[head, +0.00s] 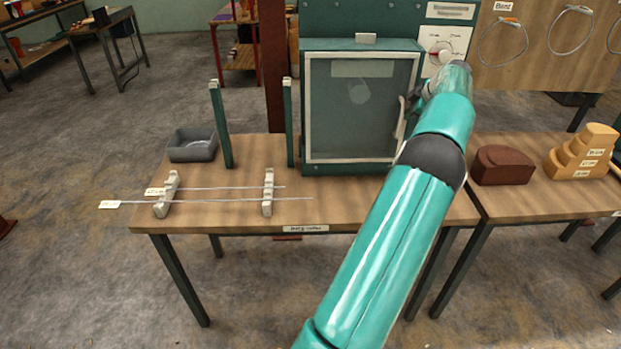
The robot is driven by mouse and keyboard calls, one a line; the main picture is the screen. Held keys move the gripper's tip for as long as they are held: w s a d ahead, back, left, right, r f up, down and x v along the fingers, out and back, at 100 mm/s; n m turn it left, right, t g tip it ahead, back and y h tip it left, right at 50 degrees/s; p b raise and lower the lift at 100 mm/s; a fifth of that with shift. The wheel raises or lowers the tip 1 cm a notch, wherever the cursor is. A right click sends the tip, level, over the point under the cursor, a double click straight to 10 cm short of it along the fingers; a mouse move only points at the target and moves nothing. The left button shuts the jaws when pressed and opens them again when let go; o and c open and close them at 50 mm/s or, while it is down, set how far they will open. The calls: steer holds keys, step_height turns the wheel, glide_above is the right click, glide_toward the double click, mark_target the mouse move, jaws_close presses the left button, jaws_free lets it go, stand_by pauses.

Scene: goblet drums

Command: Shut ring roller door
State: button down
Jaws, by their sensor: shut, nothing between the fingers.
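The ring roller (312,170) is a teal cabinet standing on the wooden bench. Its door (361,120) is a see-through panel in a pale frame, lying over the cabinet front. It looks flush or nearly so; I cannot tell whether a small gap remains. A pale upright handle (401,118) is on the door's right side. A dim round shape shows behind the panel. My gripper (412,102) is at the door's right edge, close beside the handle, partly hidden by my teal arm. It is shut and empty; I cannot tell whether it touches the door.
A dial plate (444,45) is right of the door. Two teal posts (222,130), a grey bin (192,145) and thin rods on pale supports (268,192) occupy the bench's left. Brown blocks (502,165) and stepped wooden blocks (583,152) sit on the right bench.

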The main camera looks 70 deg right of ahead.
steer(key=shift+w+d+f, duration=0.2)
steer(key=shift+d, duration=0.15)
